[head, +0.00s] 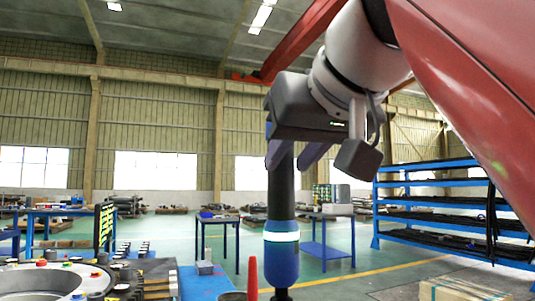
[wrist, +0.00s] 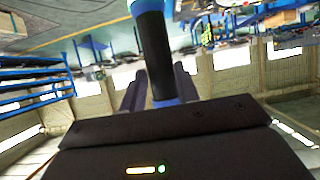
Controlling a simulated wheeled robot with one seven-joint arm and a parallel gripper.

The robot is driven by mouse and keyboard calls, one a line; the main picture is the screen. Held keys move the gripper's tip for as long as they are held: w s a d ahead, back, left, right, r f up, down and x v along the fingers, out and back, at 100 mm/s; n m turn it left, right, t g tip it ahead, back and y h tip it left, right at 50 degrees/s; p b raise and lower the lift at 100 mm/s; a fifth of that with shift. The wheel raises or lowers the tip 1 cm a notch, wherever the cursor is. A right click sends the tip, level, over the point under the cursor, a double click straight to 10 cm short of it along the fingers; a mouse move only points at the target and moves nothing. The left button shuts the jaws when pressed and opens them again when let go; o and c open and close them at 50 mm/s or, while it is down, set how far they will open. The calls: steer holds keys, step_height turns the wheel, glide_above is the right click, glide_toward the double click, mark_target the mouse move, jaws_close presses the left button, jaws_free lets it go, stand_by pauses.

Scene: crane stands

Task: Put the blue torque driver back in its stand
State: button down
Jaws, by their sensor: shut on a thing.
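The blue torque driver (head: 282,262) hangs upright below my gripper (head: 287,155) in the head view. It has a black upper shaft, a pale glowing band and a blue lower body, with a dark tip at the bottom edge of the picture. My gripper is shut on the black shaft. In the wrist view the driver's black shaft (wrist: 155,55) stands between the fingers of my gripper (wrist: 158,95), and a light blue part shows at the top edge. I cannot make out the driver's stand for certain.
A red cone-like thing (head: 253,275) stands close left of the driver, beside a brown round rim (head: 233,296). A large grey ring-shaped part (head: 40,281) and several small fittings lie at the lower left. A blue rack (head: 430,205) stands at right. Open floor lies behind.

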steer(key=shift+s+d+r, duration=0.1)
steer(key=shift+s, duration=0.05)
steer(key=shift+f, duration=0.2)
steer(key=b, duration=0.5)
glide_above(290, 285)
steer(key=s, duration=0.2)
steer(key=f, duration=0.5)
steer(key=shift+w+d+f, duration=0.2)
steer(key=shift+f, duration=0.15)
steer(key=shift+f+b, duration=4.15)
steer(key=shift+f, duration=0.35)
steer(key=c, duration=1.2)
jaws_free()
steer(key=shift+o, duration=1.2)
steer(key=shift+f, duration=0.15)
